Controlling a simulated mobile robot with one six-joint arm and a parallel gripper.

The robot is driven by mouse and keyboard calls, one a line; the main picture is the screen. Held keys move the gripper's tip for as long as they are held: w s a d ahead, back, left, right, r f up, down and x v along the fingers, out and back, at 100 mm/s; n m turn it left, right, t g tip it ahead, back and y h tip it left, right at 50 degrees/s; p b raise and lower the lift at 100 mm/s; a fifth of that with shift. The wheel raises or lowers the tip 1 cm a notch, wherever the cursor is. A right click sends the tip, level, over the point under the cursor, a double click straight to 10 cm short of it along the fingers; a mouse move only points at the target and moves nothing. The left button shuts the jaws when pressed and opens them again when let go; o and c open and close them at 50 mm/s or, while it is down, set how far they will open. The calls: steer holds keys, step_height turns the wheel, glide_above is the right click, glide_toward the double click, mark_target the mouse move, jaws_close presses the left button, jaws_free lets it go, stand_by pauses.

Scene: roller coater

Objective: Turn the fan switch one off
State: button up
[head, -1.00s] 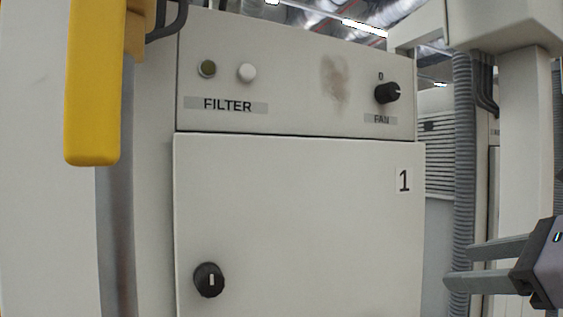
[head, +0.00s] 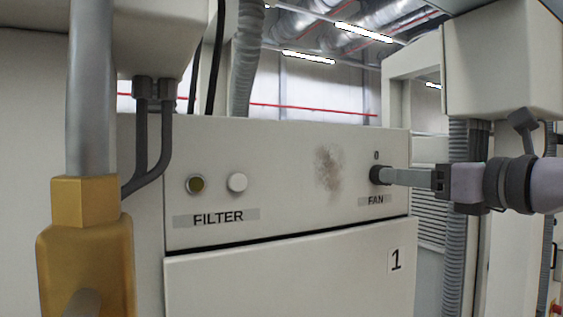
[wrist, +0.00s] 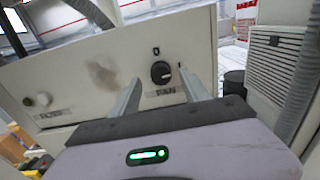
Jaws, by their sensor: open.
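The fan switch is a black round knob (head: 377,175) on the upper right of the pale panel, above the FAN label (head: 375,200) and below a small 0 mark. In the wrist view the knob (wrist: 161,72) shows a pale pointer line turned away from the 0 mark. My gripper (head: 388,176) reaches in from the right, its fingers level with the knob. In the wrist view my gripper (wrist: 160,75) is open, one finger on each side of the knob. I cannot tell whether the fingers touch it.
The FILTER label (head: 218,217), a dark lamp (head: 195,184) and a white button (head: 237,182) sit at the panel's left. A door marked 1 (head: 290,280) is below. A yellow fitting (head: 85,255) stands left, and a grey corrugated hose (head: 457,250) hangs right.

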steer(key=x, duration=0.3)
jaws_close()
